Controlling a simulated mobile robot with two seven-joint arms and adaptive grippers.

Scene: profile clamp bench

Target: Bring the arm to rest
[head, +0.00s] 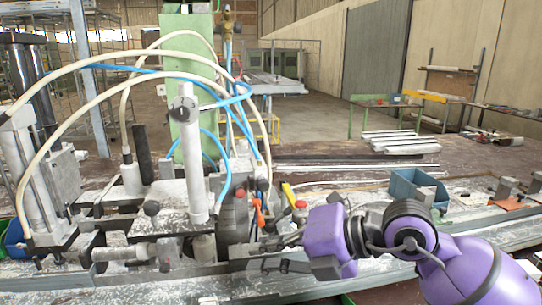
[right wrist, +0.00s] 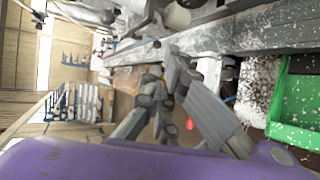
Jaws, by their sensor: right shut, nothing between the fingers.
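My right arm (head: 335,230), purple with dark joints, comes in from the lower right in the head view. Its gripper (head: 282,255) is over the front rail of the bench, just right of the clamp machine. In the right wrist view the gripper (right wrist: 162,88) is shut, with nothing between its grey fingers. Whether it touches the bench I cannot tell. The clamp machine (head: 192,165) has pale cylinders, white and blue hoses and a small orange-red handle (head: 259,215) close to my gripper. My left gripper is not in view.
A blue bin (head: 415,188) stands on the bench at the right. A yellow-handled lever (head: 288,195) and a red knob (head: 301,204) stand close behind my gripper. A green bin (right wrist: 295,105) shows in the right wrist view. Metal profiles (head: 400,142) lie farther back.

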